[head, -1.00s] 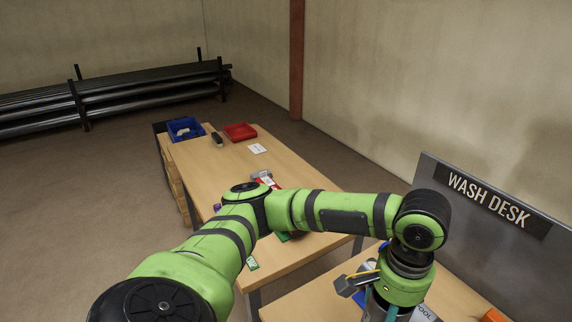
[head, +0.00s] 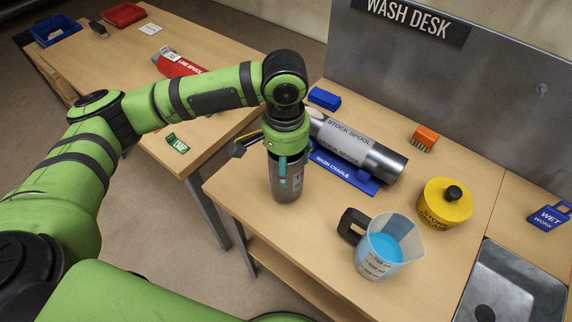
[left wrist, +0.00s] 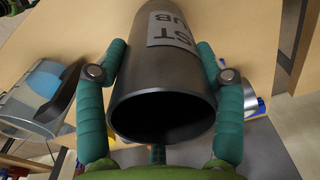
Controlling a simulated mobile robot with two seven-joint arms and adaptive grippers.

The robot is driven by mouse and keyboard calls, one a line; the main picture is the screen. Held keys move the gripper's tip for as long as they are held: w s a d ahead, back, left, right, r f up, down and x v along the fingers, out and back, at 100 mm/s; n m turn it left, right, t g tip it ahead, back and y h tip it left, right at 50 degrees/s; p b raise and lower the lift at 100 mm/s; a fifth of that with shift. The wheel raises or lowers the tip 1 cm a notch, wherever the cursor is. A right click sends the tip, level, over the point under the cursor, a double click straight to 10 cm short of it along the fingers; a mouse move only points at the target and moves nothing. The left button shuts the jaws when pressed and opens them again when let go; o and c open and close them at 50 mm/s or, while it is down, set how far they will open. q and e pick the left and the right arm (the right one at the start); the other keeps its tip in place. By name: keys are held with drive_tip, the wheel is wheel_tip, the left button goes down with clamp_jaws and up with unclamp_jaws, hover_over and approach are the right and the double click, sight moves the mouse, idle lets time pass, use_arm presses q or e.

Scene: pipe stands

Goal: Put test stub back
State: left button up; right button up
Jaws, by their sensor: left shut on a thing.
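The test stub (head: 287,186) is a dark grey metal tube with a light label. My left gripper (head: 288,166) is shut around it and holds it upright over the left part of the wash desk (head: 310,222). In the left wrist view the teal fingers of my left gripper (left wrist: 160,90) press on both sides of the stub (left wrist: 160,75); its open end faces the camera. I cannot tell whether its lower end touches the desk. The silver stock spool (head: 365,152) lies in the blue wash cradle (head: 345,178) just behind. My right gripper is not in view.
A jug of blue liquid (head: 385,247), a yellow round container (head: 445,203), an orange brush (head: 424,138) and a blue block (head: 324,98) stand on the desk. A sink (head: 515,290) is at right. The other table (head: 120,70) holds a red spool (head: 180,65). The desk front is clear.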

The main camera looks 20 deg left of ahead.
use_arm(q)
wheel_tip(320, 180, down, 2)
drive_tip(key=shift+f, duration=0.1)
drive_tip(key=shift+f, duration=0.1)
drive_tip(key=o, duration=1.7)
drive_tip(key=shift+f, duration=0.1)
